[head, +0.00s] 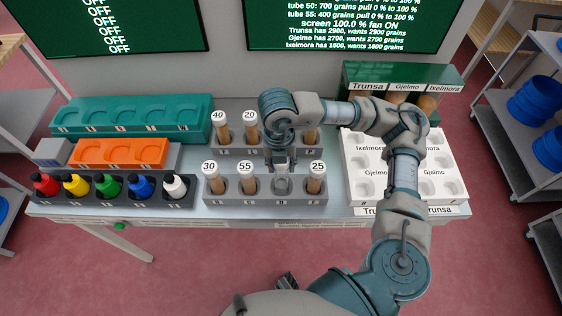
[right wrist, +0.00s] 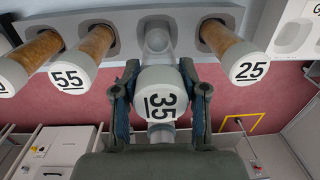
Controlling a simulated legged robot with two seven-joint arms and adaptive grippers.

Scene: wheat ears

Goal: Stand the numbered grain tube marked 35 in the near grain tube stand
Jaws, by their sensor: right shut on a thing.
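The tube marked 35 (right wrist: 160,100) shows its white numbered cap between the fingers of my right gripper (right wrist: 160,105) in the right wrist view. My right gripper (head: 281,160) is shut on it over the third place from the left of the near grain tube stand (head: 215,198). The tube's clear body (head: 282,184) shows below the fingers, at that place; whether its foot rests on the bottom cannot be told. Tubes 30 (head: 211,180), 55 (head: 247,180) and 25 (head: 315,180) stand upright in the other places. A dark part, seemingly my left gripper (head: 287,282), shows at the bottom.
Behind is a far stand with tubes 40 (head: 220,128) and 20 (head: 250,128), partly hidden by my arm. A row of coloured bottles (head: 109,186) stands left. A white labelled tray (head: 440,190) lies right. Teal (head: 130,118) and orange (head: 120,153) racks stand back left.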

